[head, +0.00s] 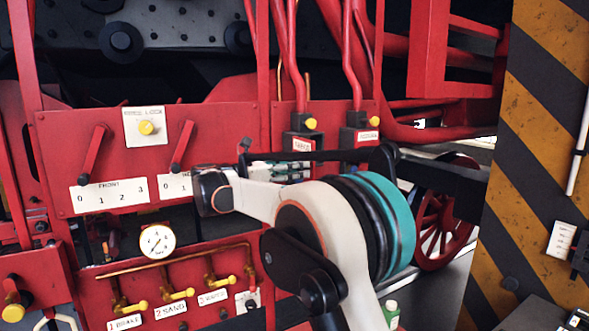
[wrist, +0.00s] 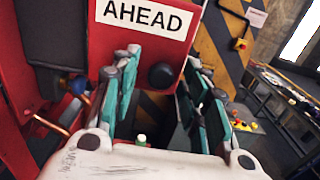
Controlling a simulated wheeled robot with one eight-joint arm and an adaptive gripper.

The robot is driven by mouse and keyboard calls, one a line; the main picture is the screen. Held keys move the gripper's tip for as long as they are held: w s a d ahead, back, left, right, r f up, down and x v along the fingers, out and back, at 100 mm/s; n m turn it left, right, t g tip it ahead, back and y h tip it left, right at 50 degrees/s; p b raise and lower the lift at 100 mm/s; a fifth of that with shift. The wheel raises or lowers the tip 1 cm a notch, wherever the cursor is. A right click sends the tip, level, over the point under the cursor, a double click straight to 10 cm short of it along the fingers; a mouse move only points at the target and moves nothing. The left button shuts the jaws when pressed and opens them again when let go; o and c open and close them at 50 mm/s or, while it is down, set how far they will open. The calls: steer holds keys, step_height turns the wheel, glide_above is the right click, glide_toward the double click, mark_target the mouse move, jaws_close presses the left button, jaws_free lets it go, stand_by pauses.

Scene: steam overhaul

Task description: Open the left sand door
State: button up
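No sand door that I can make out shows in either view. A small valve with a yellow handle (head: 178,294) sits above a plate reading "2 SAND" (head: 171,310) on the lower red panel in the head view. My gripper (wrist: 163,64) is open in the wrist view, its teal-padded fingers wide apart. A black round knob (wrist: 161,75) on a red plate shows between them, below an "AHEAD" label (wrist: 143,17); I cannot tell whether the fingers touch the plate. In the head view my gripper (head: 280,170) is partly hidden by my arm.
Red levers (head: 92,155) stand on the upper red panel (head: 60,130). A gauge (head: 157,241) and copper pipes sit below. Red pipes (head: 285,60) rise behind my gripper. A striped yellow-black pillar (head: 540,100) stands at the right. A cluttered table (wrist: 285,90) shows in the wrist view.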

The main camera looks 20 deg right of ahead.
steer(key=v, duration=1.2)
